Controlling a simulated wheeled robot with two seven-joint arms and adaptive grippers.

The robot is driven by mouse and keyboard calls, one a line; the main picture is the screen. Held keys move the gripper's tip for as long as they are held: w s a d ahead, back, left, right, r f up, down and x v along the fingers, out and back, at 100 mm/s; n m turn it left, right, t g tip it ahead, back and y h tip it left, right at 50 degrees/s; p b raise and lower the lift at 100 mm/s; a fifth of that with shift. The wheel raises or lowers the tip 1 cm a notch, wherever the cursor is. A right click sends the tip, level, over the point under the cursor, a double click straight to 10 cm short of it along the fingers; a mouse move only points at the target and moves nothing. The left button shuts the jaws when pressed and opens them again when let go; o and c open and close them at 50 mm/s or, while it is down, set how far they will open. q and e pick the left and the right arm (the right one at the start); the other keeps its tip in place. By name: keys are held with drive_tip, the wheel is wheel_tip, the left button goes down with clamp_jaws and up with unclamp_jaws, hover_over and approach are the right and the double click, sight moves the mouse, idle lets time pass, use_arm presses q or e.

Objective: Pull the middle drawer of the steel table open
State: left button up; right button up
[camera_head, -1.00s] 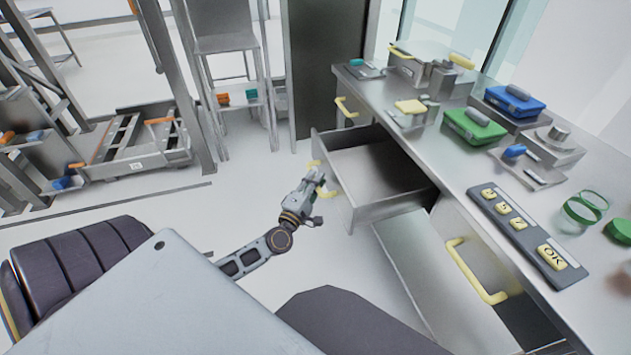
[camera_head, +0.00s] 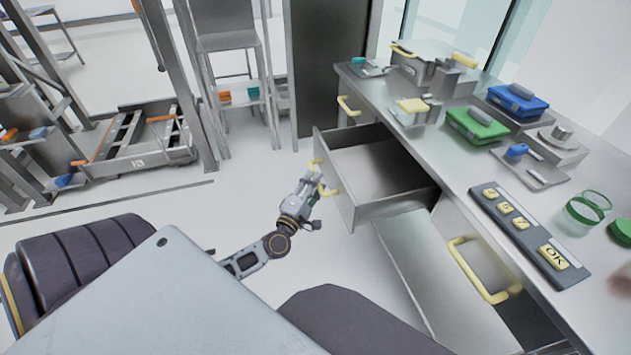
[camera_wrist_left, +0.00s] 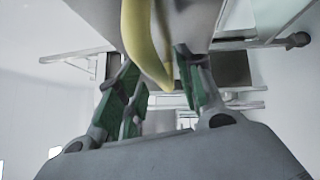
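The steel table (camera_head: 452,150) stands on the right. Its middle drawer (camera_head: 375,207) is pulled well out, and its inside is visible and empty. The drawer's yellow handle (camera_head: 327,184) is on its front face. My left gripper (camera_head: 316,184) is at this handle. In the left wrist view, the curved yellow handle (camera_wrist_left: 143,40) reaches between my left gripper's green-padded fingers (camera_wrist_left: 160,95). The fingers are apart, with visible space beside the handle. My right gripper is not in view.
Another yellow handle (camera_head: 478,272) is on the nearer part of the table, and one (camera_head: 347,106) is farther back. A green case (camera_head: 476,126), a blue case (camera_head: 517,100) and a keypad (camera_head: 528,235) are on the tabletop. Floor left of the drawer is clear.

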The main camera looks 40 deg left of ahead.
use_arm(q)
drive_tip(key=s+d+f, duration=0.1)
drive_tip(key=s, duration=0.9)
drive_tip(key=shift+d+f, duration=0.2)
drive_tip(key=shift+f, duration=0.05)
drive_tip(key=shift+m, duration=0.4)
idle(0.5)
